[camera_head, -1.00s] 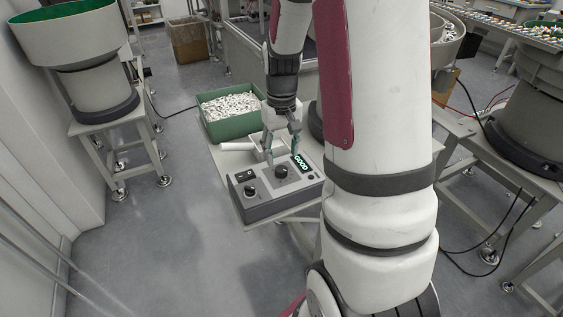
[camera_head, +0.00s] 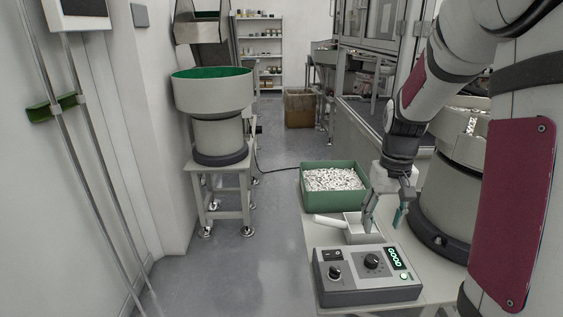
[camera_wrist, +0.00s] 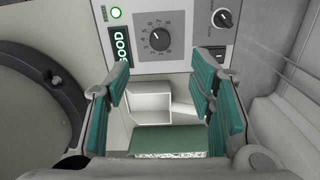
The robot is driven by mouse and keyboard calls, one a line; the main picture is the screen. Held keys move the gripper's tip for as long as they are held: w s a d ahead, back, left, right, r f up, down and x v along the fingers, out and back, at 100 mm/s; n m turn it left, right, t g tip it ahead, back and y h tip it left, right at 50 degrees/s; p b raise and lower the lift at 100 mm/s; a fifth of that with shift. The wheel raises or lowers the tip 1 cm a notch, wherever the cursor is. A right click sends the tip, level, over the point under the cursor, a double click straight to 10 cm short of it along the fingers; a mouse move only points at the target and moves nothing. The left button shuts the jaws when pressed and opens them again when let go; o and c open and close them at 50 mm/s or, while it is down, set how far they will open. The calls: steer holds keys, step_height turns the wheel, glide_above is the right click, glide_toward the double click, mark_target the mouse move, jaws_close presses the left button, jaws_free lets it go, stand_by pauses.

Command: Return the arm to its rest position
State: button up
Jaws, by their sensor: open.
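My gripper (camera_head: 384,216) hangs at the end of my arm, above the small table behind the control box. Its two teal-padded fingers are apart, with nothing held between them. In the wrist view, my gripper (camera_wrist: 163,100) also shows open, fingers spread at left and right. My arm bends down from the upper right in the head view.
The control box (camera_head: 365,290) shows a lit "GOOD" display. A bowl feeder (camera_head: 214,95) stands left, a machine enclosure (camera_head: 385,140) behind.

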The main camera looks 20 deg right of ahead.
steer(key=s+a+r+n+t+p, duration=0.2)
steer(key=s+a+r+p, duration=0.45)
steer(key=a+r, duration=0.7)
steer(key=s+a+r+n+t+p, duration=0.1)
steer(key=s+a+r+p, duration=0.1)
steer(key=s, duration=0.6)
steer(key=s+a+r+n+t+p, duration=0.1)
steer(key=s+a+r, duration=0.3)
steer(key=s+r, duration=0.2)
steer(key=shift+s+p, duration=0.4)
steer(key=shift+s, duration=0.5)
stand_by(2.7)
